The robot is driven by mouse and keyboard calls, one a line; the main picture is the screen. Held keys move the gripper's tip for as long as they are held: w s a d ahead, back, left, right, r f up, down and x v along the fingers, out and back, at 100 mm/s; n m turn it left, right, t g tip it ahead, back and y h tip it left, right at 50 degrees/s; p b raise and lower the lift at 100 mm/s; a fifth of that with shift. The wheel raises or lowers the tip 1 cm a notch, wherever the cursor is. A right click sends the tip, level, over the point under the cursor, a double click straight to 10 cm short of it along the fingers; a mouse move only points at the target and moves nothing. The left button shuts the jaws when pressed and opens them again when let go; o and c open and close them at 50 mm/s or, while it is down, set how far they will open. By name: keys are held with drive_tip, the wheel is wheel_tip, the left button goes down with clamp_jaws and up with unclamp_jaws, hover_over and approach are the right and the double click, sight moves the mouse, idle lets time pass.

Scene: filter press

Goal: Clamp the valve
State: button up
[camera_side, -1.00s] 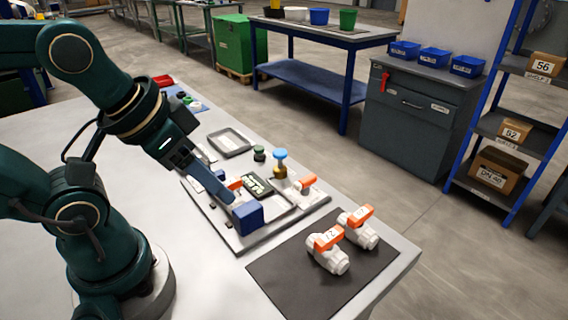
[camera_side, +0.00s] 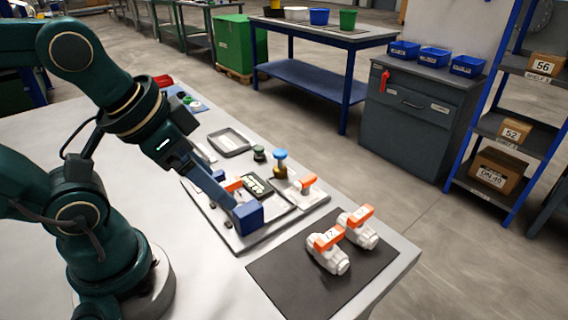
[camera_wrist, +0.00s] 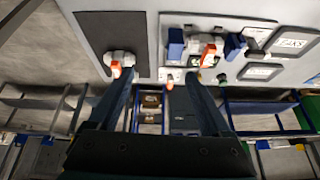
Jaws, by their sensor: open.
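My gripper (camera_side: 229,201) is open above the fixture plate (camera_side: 244,246), its fingers slanting down near a blue block (camera_side: 249,218). An orange handle (camera_side: 234,186) shows just behind the fingers; the body below it is mostly hidden. In the wrist view, a white valve with an orange handle (camera_wrist: 209,54) sits between two blue blocks. My open fingers (camera_wrist: 157,78) show nothing held between them. Two white valves with orange handles (camera_side: 328,254) (camera_side: 358,231) lie on the dark mat, with labels on their handles.
The dark mat (camera_side: 290,293) lies by the table's front corner. Behind the fixture are a blue-topped knob (camera_side: 280,156), another orange-handled white part (camera_side: 308,184), a dark labelled plate (camera_side: 257,186) and a grey tray (camera_side: 230,142). The left of the table is mostly clear.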

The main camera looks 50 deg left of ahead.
wheel_tip(320, 180, up, 2)
drive_tip(key=w+m, duration=0.2)
drive_tip(key=n+g, duration=0.3)
drive_tip(key=g, duration=0.3)
hover_over(200, 155)
drive_tip(key=d, duration=0.2)
drive_tip(key=f, duration=0.7)
drive_tip(key=shift+s+d+f, duration=0.1)
drive_tip(key=shift+s+f, duration=0.1)
drive_tip(key=shift+s, duration=0.05)
drive_tip(key=shift+f, duration=2.5)
drive_tip(key=c, duration=1.1)
